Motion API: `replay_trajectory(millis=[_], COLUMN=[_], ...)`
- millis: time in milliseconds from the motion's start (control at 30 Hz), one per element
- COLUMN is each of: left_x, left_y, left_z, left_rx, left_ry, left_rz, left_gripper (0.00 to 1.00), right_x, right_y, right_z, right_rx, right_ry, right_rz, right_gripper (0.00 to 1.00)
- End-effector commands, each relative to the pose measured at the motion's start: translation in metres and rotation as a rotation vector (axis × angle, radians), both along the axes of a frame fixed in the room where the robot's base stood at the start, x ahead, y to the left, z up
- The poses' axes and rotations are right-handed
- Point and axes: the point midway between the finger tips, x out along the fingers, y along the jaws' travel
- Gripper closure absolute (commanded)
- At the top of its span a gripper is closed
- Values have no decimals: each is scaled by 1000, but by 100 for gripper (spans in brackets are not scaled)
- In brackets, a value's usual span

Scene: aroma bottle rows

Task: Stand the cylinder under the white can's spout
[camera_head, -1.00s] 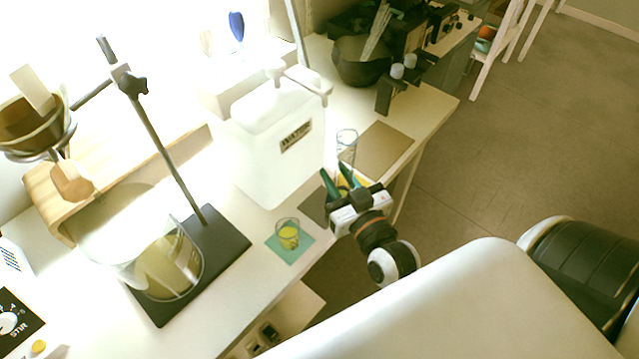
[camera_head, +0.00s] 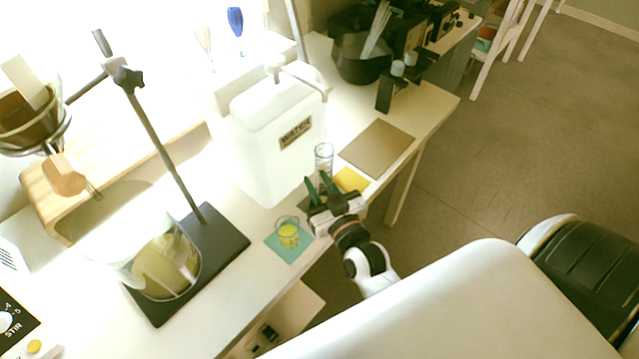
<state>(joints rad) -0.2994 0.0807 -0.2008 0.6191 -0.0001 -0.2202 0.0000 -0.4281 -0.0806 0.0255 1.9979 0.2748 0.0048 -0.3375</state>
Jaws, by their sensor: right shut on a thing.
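The white can (camera_head: 262,155), labelled WATER, stands on the bench in the middle of the view. A clear glass cylinder (camera_head: 323,154) stands out above my right gripper (camera_head: 322,186), close beside the can's right side. My right gripper is shut on the cylinder, its green fingers around it. The cylinder looks roughly upright. Its lower part is hidden by the gripper, so I cannot tell whether it touches the bench. My left gripper is not in view.
A small beaker of yellow liquid (camera_head: 288,234) stands on a teal mat (camera_head: 290,254) left of the gripper. A yellow pad (camera_head: 351,180) and a bare brown mat (camera_head: 377,148) lie to the right. A stand base (camera_head: 222,240) and large beaker (camera_head: 165,265) are at left.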

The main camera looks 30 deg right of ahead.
Motion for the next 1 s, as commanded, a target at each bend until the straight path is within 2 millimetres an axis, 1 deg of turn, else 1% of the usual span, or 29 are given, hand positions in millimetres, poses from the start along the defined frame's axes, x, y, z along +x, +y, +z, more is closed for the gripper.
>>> replay_trajectory(millis=[167,200,300,533,633,667,767,1000], left_x=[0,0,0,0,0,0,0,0], left_y=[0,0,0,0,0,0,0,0], left_z=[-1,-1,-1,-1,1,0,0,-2], left_rx=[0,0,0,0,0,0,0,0], left_ry=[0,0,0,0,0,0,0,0], left_rz=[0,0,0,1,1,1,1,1], left_gripper=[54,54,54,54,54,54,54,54], right_x=[0,0,0,0,0,-3,-16,-68], right_y=[0,0,0,0,0,0,1,4], right_z=[-3,-2,-2,-2,2,0,-2,-2], right_rx=[-1,0,0,0,0,0,-1,-2], right_ry=[0,1,1,1,0,2,5,7], right_rz=[0,0,0,0,0,0,1,2], right_gripper=[96,66,51,51,51,51,51,51])
